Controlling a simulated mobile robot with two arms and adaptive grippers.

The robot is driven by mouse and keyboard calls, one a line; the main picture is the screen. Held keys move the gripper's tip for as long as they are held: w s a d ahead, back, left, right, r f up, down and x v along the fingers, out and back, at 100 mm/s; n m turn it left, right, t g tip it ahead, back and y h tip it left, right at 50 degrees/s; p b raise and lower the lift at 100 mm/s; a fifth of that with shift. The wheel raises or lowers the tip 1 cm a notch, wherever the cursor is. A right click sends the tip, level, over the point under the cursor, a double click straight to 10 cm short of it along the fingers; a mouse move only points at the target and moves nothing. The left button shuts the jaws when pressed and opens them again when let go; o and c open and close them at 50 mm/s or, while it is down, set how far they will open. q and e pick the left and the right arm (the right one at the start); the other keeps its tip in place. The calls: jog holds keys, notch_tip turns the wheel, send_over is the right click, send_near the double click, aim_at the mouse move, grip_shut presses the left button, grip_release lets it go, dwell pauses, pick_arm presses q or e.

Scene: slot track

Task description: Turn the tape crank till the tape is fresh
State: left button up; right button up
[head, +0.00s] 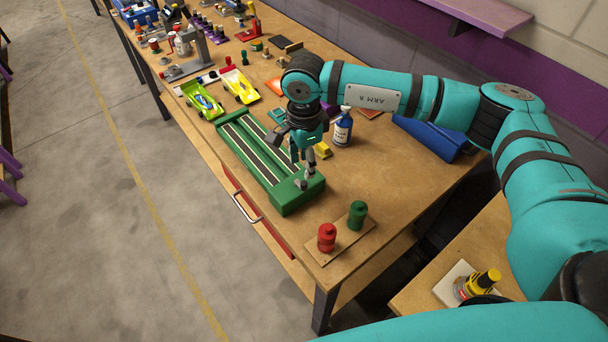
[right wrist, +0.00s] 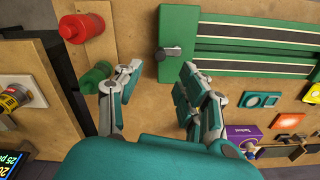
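The green slot track (head: 258,150) lies on the workbench, with two dark lanes edged by pale lines; it also shows in the right wrist view (right wrist: 250,28). A small grey and black crank (right wrist: 171,53) sits on the track's near end block. In the head view a small grey part, apparently this crank (head: 303,184), shows under my right gripper. My right gripper (head: 302,165) points down over that end. In the right wrist view its fingers (right wrist: 161,67) are spread and empty, with the crank just beyond the gap. I cannot tell whether they touch it. My left gripper is not in view.
A red bottle (head: 326,238) and a green bottle (head: 357,215) stand on a board by the near bench edge. A blue bottle (head: 343,128) and a yellow block (head: 323,149) are right of the track. Two toy cars (head: 202,100) (head: 239,86) are beyond it.

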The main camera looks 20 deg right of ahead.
aim_at(304, 182)
notch_tip(304, 182, down, 7)
jog(key=shift+f+p, duration=0.1)
jog(key=shift+p, duration=0.65)
grip_shut()
